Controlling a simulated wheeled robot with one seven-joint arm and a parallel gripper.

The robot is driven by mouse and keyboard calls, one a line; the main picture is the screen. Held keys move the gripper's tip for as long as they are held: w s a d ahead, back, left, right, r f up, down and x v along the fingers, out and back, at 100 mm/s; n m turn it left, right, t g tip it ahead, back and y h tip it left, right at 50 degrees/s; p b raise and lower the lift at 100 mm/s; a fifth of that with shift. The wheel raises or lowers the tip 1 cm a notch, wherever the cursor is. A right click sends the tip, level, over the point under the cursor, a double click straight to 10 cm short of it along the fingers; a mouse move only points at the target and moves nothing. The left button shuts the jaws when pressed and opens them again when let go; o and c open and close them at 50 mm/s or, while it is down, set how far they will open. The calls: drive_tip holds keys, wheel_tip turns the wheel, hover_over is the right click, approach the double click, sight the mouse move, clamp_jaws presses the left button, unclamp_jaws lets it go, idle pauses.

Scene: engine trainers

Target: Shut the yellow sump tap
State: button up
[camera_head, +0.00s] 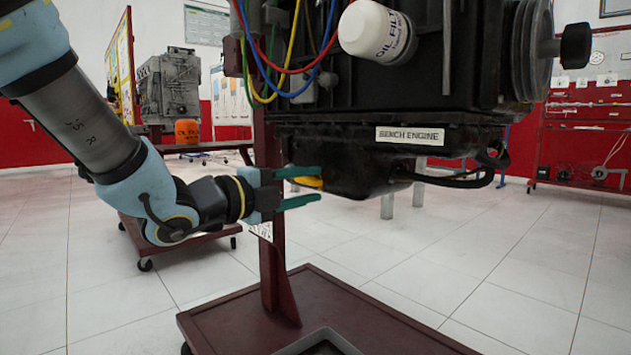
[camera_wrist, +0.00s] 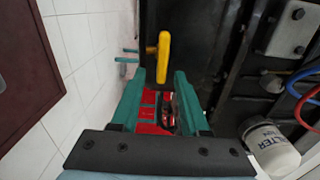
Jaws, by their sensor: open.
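The yellow sump tap (camera_wrist: 163,58) sticks out from the side of the black sump (camera_head: 358,165) under the engine. In the wrist view its lever runs up and down, with its lower end at the mouth of my gripper (camera_wrist: 158,76). My gripper's two green fingers are open, one to each side of that lower end, with a gap on both sides. In the head view my gripper (camera_head: 319,184) is level with the sump's left side. A patch of the yellow tap (camera_head: 309,182) shows between the fingers there; the rest is hidden.
The bench engine (camera_head: 440,70) hangs on a dark red stand (camera_head: 277,225) with a wheeled base (camera_head: 370,340). A white oil filter (camera_head: 374,30) and coloured wires (camera_head: 285,60) are above my gripper. White tiled floor (camera_head: 110,290) lies open to the left.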

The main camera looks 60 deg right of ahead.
drive_tip(key=p+v, duration=0.2)
drive_tip(key=v, duration=0.6)
drive_tip(key=shift+a, duration=0.35)
drive_tip(key=shift+w+r, duration=0.1)
